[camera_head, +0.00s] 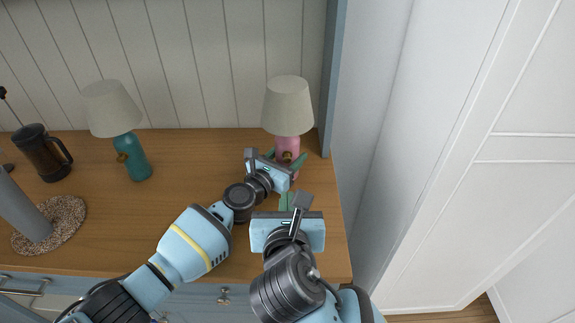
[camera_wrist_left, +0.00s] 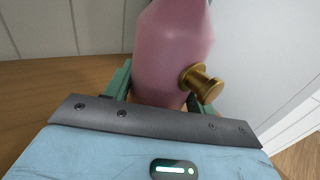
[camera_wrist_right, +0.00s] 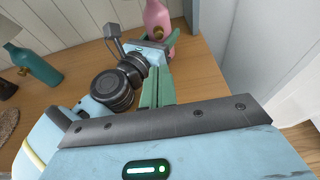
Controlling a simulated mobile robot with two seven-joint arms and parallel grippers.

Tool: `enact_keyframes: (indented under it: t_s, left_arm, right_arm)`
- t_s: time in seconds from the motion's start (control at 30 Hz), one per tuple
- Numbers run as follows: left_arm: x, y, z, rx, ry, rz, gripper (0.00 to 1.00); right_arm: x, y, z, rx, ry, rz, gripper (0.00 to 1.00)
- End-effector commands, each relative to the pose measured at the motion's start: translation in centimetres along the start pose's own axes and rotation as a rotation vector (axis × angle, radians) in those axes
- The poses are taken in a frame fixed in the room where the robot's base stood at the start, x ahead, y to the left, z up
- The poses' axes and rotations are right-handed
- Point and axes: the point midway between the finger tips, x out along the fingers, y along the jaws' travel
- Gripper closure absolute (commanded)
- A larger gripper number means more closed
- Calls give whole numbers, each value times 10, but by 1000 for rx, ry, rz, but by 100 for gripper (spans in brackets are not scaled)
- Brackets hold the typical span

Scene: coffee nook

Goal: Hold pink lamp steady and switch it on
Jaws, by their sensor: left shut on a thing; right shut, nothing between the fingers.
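The pink lamp (camera_head: 287,144) with a cream shade (camera_head: 288,106) stands upright at the back right of the wooden counter. My left gripper (camera_head: 287,163) is shut on its pink body, which fills the left wrist view (camera_wrist_left: 170,55) between the green fingers. A brass knob (camera_wrist_left: 203,83) sticks out from the right side of the body in that view. My right gripper (camera_head: 288,200) is shut and empty, in front of the lamp and apart from it. In the right wrist view its green fingers (camera_wrist_right: 157,85) are together, with the lamp (camera_wrist_right: 157,18) beyond them.
A teal lamp (camera_head: 130,155) with a brass knob stands to the left on the counter (camera_head: 185,160). Further left are a dark French press (camera_head: 42,152) and a round woven mat (camera_head: 68,215) with a grey cylinder on it. A pale wall bounds the counter's right side.

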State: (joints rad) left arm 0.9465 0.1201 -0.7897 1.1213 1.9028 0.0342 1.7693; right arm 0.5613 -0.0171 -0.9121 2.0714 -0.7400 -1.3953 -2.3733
Motion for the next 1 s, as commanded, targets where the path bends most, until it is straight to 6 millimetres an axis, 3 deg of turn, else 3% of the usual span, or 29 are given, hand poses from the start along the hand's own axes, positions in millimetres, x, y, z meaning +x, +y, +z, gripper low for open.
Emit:
enact_keyframes:
  t_s: [0.6, 0.8, 1.0]
  left_arm:
    - [0, 0, 0, 0, 0, 0, 86]
    - [0, 0, 0, 0, 0, 0, 86]
    - [0, 0, 0, 0, 0, 0, 86]
  right_arm:
    - [105, 0, 5, 3, 0, -2, 100]
    - [124, 0, 11, 2, -1, -1, 100]
    - [130, 0, 12, 2, 1, -1, 100]
